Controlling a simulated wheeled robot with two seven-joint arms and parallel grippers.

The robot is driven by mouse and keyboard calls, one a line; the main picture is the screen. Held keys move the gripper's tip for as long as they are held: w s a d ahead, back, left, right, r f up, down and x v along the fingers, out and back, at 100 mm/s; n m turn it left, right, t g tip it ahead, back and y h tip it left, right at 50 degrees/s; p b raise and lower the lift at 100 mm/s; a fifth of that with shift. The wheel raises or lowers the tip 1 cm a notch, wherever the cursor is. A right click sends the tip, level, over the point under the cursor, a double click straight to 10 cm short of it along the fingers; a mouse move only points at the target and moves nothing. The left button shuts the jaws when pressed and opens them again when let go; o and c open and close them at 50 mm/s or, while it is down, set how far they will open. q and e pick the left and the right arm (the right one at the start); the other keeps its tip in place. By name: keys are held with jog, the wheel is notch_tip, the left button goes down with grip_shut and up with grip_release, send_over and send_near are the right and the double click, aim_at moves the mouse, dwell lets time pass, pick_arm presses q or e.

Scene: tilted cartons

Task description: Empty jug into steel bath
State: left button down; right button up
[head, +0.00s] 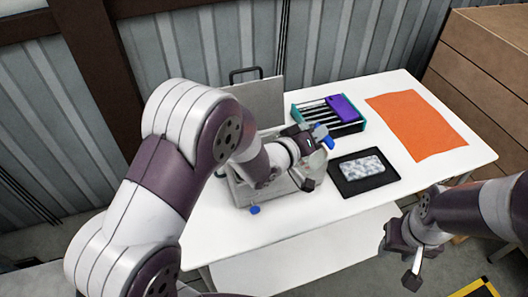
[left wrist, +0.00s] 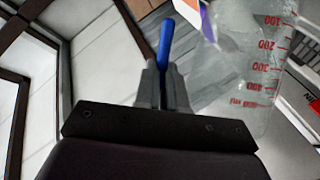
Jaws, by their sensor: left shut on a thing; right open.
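My left gripper (head: 316,136) is shut on the blue handle (left wrist: 165,45) of the jug. The handle also shows as a blue piece in the head view (head: 325,139). The jug (left wrist: 245,60) is clear with red volume marks, at the right of the left wrist view. In the head view its body is mostly hidden or too faint to make out; I cannot tell whether it holds liquid. The steel bath (head: 240,191) stands on the table, largely hidden behind my left arm. My right gripper (head: 402,262) is open and empty, off the table's front right.
A grey upright panel (head: 262,101) with a black handle stands behind the bath. A teal-ended rack (head: 299,112) carries a purple block (head: 343,107). An orange sheet (head: 415,124) lies right. Cartons (head: 480,65) stand beyond the white table (head: 300,222).

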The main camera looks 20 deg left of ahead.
pick_arm(q)
jog(key=shift+w+a+r+n, duration=0.1)
jog(key=shift+w+a+n, duration=0.1)
jog(key=shift+a+n, duration=0.1)
jog(key=shift+a, duration=0.15)
jog(key=shift+w+a+n+t+h, duration=0.25)
jog(key=shift+a+n+h, duration=0.25)
jog(key=shift+a+n, duration=0.35)
jog(key=shift+w+a+f+n+t+b, duration=0.1)
jog(key=shift+a+f+n+t+b, duration=0.15)
jog(key=shift+a+f+n+b, duration=0.6)
dwell(1.4)
